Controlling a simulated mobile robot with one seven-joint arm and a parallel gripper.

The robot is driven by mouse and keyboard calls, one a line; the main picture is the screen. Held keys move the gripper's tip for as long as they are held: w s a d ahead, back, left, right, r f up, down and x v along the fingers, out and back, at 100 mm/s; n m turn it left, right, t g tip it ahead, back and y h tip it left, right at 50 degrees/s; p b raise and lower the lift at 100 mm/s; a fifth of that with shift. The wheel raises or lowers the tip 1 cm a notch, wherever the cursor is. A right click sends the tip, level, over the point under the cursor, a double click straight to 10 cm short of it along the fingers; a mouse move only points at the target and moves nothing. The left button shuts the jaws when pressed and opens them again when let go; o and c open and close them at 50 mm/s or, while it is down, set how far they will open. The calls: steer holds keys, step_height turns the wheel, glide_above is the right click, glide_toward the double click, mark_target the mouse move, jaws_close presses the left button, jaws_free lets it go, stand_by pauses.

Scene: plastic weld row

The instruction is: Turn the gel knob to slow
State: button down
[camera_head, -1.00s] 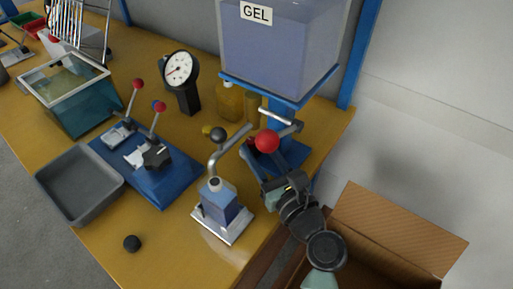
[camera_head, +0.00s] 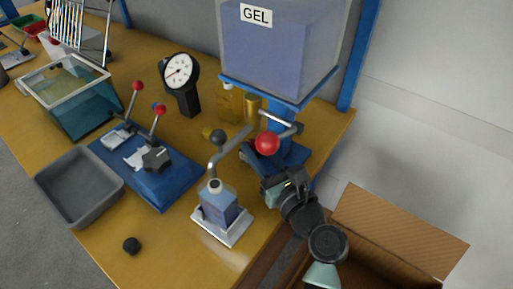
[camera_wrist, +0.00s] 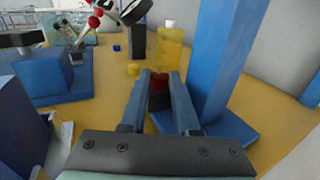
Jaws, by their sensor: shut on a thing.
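The gel tank (camera_head: 277,45), a clear box of bluish gel labelled GEL, sits on a blue stand (camera_head: 291,152) at the table's right end. A red ball (camera_head: 267,143) shows in front of the stand in the head view. In the wrist view a dark red knob (camera_wrist: 158,80) with a dark lower part sits between the fingertips of my gripper (camera_wrist: 160,84). My gripper is shut on this knob. In the head view my gripper's fingertips are hidden near the red ball. I cannot read any slow mark.
Amber bottles (camera_head: 230,103) and a dial gauge (camera_head: 180,74) stand behind. A grey tray (camera_head: 80,187) and an open cardboard box (camera_head: 405,225) flank the area.

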steer(key=shift+w+d+n+g+y, duration=0.1)
steer(key=shift+d+n+g+y, duration=0.05)
steer(key=shift+n+g+y, duration=0.6)
steer(key=shift+d+n+g+y, duration=0.1)
steer(key=shift+n+g+y, duration=0.4)
steer(key=shift+y, duration=0.35)
steer(key=c, duration=0.9)
jaws_free()
steer(key=shift+a+f, duration=0.1)
